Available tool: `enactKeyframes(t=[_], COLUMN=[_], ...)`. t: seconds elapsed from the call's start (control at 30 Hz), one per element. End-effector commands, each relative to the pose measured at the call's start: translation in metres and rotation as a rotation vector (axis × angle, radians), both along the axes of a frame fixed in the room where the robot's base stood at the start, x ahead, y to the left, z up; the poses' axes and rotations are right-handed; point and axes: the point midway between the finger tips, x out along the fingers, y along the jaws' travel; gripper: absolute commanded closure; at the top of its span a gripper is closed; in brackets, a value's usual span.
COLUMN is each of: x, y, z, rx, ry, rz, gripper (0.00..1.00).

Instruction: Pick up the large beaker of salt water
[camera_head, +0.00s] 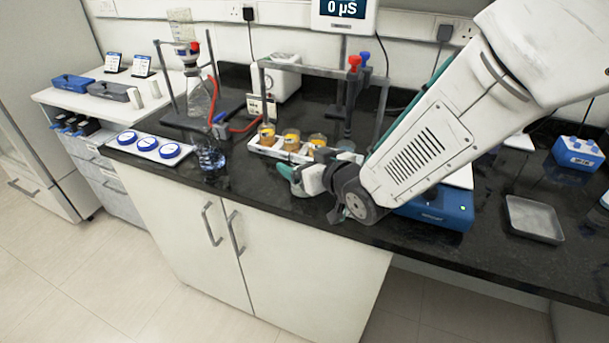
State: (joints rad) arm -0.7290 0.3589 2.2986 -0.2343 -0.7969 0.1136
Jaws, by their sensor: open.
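A clear glass beaker (209,157) with see-through liquid stands on the black bench top near its front edge, left of centre. It looks like the large beaker; no label on it can be read. My gripper (289,180) is open and points left, low over the front of the bench. It is to the right of the beaker and clearly apart from it. Nothing shows between its fingers, though the wrist hides part of them.
A white tray (262,150) with several small beakers of amber contents sits behind my gripper. A white strip with three blue discs (170,151) lies left of the beaker. Bench between beaker and gripper looks clear.

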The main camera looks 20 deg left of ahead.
Motion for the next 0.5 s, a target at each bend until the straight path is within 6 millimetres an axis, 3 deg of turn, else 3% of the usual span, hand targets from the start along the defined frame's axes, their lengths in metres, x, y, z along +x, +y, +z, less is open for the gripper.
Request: enactKeyframes(t=[0.2,0.43,0.5], x=[0.015,0.016,0.016], y=[0.019,0.02,0.02], z=[-0.008,-0.008,-0.008], rx=[-0.001,-0.001,-0.001], ry=[0.001,0.001,0.001], rz=[0.0,0.0,0.0], gripper=[0.13,0.13,0.29])
